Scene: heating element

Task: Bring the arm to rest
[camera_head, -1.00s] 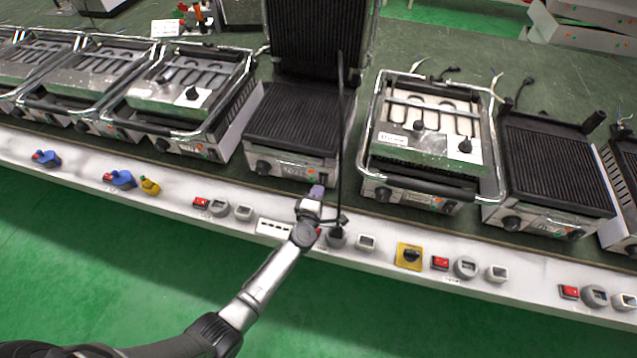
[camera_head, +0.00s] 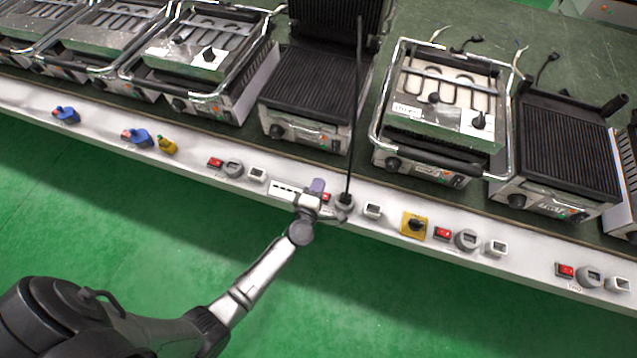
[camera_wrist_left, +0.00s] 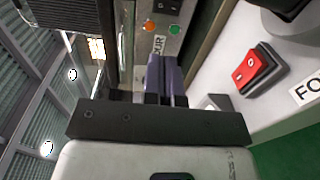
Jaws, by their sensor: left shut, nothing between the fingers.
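My left arm comes in from the lower left in the head view. Its gripper (camera_head: 317,186) is over the white front panel, beside a red switch and a grey socket with a black cable. The purple fingers are together with nothing between them; they also show in the left wrist view (camera_wrist_left: 163,75). In that view a red rocker switch (camera_wrist_left: 258,68) is to the right of the fingers, on the white panel. Whether the fingers touch anything is not clear. My right gripper is not in view.
An open contact grill (camera_head: 310,95) stands behind the gripper, and another grill with exposed heating elements (camera_head: 440,110) is to its right. A black cable (camera_head: 354,120) rises from the socket (camera_head: 344,201). The green floor (camera_head: 400,310) in front is free.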

